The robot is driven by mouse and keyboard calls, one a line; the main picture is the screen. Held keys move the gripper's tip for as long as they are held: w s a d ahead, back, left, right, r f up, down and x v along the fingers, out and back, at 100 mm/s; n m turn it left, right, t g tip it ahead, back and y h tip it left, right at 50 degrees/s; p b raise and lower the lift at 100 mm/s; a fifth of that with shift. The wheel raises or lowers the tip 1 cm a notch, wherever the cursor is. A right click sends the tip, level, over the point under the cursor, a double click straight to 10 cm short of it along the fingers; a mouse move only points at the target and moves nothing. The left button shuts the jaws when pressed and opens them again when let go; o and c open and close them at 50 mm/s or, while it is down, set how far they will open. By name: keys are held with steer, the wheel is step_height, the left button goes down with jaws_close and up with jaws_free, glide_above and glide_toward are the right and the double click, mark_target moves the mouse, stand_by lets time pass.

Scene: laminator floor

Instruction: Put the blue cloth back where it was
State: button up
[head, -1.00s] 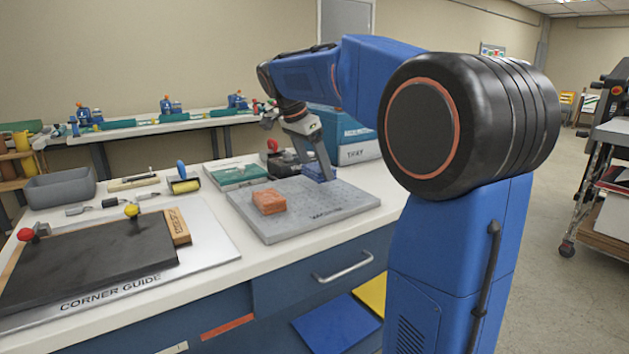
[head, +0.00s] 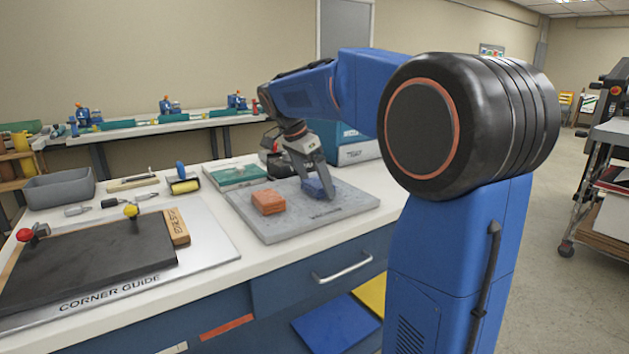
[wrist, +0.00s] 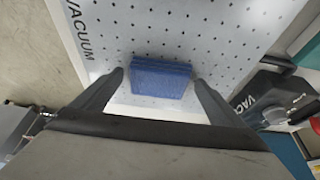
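The blue cloth (head: 316,188) is a small folded pad on the right part of the grey perforated vacuum plate (head: 290,222). It also shows in the wrist view (wrist: 161,79), lying between my fingertips. My gripper (head: 315,182) points down over the cloth in the head view. In the wrist view my gripper (wrist: 159,78) is open, with a gap between each finger and the cloth. In the head view the fingers partly hide the cloth.
An orange folded cloth (head: 268,201) lies on the plate left of my gripper. The dark mat (head: 90,258) and roller (head: 183,183) are to the left. The plate's front is clear.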

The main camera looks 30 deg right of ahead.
steer(key=v, duration=1.2)
steer(key=shift+s, duration=0.1)
stand_by(0.4)
